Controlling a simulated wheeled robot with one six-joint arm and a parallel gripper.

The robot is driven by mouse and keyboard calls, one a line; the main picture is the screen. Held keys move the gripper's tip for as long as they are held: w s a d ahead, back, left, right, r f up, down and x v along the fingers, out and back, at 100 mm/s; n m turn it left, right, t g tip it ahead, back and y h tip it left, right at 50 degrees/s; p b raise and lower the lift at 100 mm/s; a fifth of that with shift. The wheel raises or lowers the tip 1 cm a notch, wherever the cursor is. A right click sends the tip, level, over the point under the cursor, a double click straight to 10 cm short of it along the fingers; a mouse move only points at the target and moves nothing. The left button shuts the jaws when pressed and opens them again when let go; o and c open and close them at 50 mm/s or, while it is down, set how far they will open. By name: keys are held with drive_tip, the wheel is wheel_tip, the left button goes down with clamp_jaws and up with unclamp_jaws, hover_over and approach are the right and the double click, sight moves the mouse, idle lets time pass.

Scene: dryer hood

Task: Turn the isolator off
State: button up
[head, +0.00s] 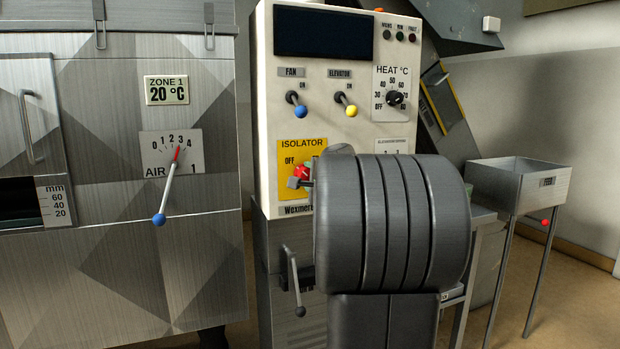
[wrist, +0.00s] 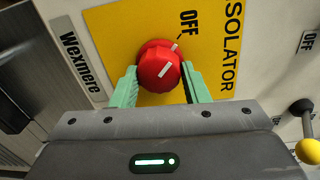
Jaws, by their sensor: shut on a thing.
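The isolator is a red rotary knob (wrist: 158,70) on a yellow plate (wrist: 115,22), which also shows in the head view (head: 285,149). In the wrist view, the white line on the knob slants up and right, roughly towards the OFF label (wrist: 188,22). My gripper (wrist: 160,78) has its two green fingers on either side of the knob and is shut on it. In the head view, only part of the red knob (head: 304,170) shows beside my gripper. My arm hides the right part of the plate there.
On the same panel are the blue fan lever (head: 299,109), the yellow elevator lever (head: 350,109) and the black heat dial (head: 395,98). A grey lever (head: 295,285) hangs below. The blue-tipped air lever (head: 164,200) is at left. A metal feed tray (head: 510,186) stands at right.

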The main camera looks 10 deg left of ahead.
drive_tip(key=o, duration=1)
drive_tip(key=shift+c, duration=0.2)
drive_tip(key=v, duration=1.3)
drive_tip(key=shift+s+d, duration=0.2)
drive_tip(key=shift+s, duration=0.2)
drive_tip(key=x, duration=1.4)
drive_tip(key=shift+s+d, duration=0.1)
drive_tip(key=shift+d, duration=0.05)
